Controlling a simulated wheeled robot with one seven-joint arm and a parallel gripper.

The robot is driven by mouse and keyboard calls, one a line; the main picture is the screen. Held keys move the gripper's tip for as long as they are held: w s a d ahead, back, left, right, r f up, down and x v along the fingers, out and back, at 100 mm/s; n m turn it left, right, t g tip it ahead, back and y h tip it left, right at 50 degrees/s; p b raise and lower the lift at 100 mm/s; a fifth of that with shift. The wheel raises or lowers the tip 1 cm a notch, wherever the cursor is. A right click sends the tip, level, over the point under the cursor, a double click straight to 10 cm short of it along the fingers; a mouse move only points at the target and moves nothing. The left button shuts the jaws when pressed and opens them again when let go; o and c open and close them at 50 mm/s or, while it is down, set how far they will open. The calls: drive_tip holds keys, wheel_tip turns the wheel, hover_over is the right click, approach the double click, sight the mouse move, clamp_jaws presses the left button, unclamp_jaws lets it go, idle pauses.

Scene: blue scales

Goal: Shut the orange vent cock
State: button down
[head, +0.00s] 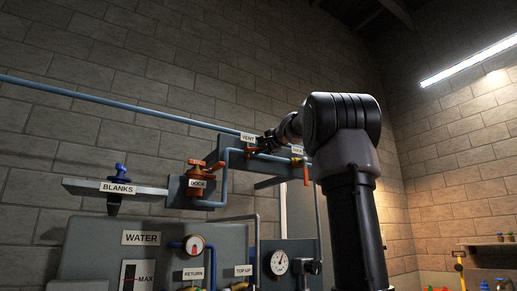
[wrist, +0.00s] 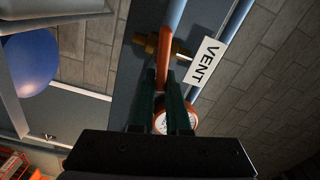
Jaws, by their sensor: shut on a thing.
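The orange vent cock shows in the wrist view as an orange lever (wrist: 164,66) on a brass body (wrist: 148,43), beside the white VENT label (wrist: 207,62). The lever points down the picture, roughly in line with the blue pipe above it. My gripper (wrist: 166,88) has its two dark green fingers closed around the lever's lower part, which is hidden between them. In the head view the VENT label (head: 248,137) shows on a grey-blue panel. My gripper there (head: 262,146) is small and dark just right of that label, and the lever is hard to make out.
Another orange valve (head: 305,172) hangs close to the right of my gripper in the head view. An orange-rimmed round thing (wrist: 160,123) shows behind my fingers.

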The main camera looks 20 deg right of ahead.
drive_tip(key=shift+f+m, duration=0.2)
drive_tip(key=shift+m, duration=0.45)
drive_tip(key=shift+f+m, duration=0.2)
drive_tip(key=shift+m, duration=0.45)
drive_tip(key=c, duration=0.9)
unclamp_jaws()
drive_tip(key=s+d, duration=0.1)
drive_tip(key=s, duration=0.9)
drive_tip(key=shift+s+d, duration=0.25)
drive_tip(key=shift+s, duration=0.15)
